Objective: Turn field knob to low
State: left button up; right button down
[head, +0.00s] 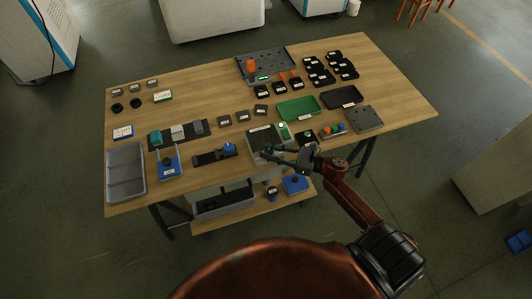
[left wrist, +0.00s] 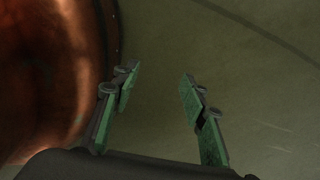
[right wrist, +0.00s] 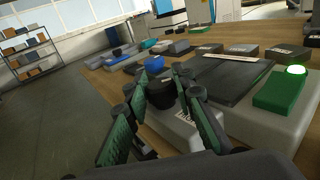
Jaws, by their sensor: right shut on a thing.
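A black round knob (right wrist: 162,93) stands on the front of a light grey unit (right wrist: 185,133) in the right wrist view. My right gripper (right wrist: 162,82) has its green-padded fingers closed on either side of the knob. A label on the unit beside the knob is partly hidden by a finger, so its text is unreadable. In the head view the grey unit (head: 253,141) is at the table's front edge, and my right gripper (head: 270,153) reaches it from the right, hiding the knob. My left gripper (left wrist: 160,75) is open and empty over bare floor.
The unit carries a dark plate (right wrist: 222,80) and a green block (right wrist: 279,92) with a lit green lamp. A dark rail with a blue part (head: 229,149) lies to its left. A green tray (head: 298,108) and other small items are behind it on the wooden table.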

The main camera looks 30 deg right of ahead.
jog(key=n+g+y+b, duration=0.3)
jog(key=g+b, duration=0.1)
jog(key=b, duration=0.1)
jog(key=shift+f, duration=0.2)
jog(key=shift+r+n+g+y+b, duration=0.1)
jog(key=shift+n+g+y+b, duration=0.2)
jog(key=shift+n+y+b, duration=0.15)
pick_arm(q)
notch_tip(320, 180, down, 6)
jog(key=shift+d+g, duration=0.2)
jog(key=shift+g, duration=0.1)
pick_arm(e)
jog(key=shift+r, duration=0.1)
pick_arm(q)
jog(key=shift+s+f, duration=0.1)
pick_arm(e)
jog(key=c, duration=1.6)
grip_release()
jog(key=shift+d, duration=0.1)
jog(key=v, duration=1.2)
jog(key=shift+w, duration=0.1)
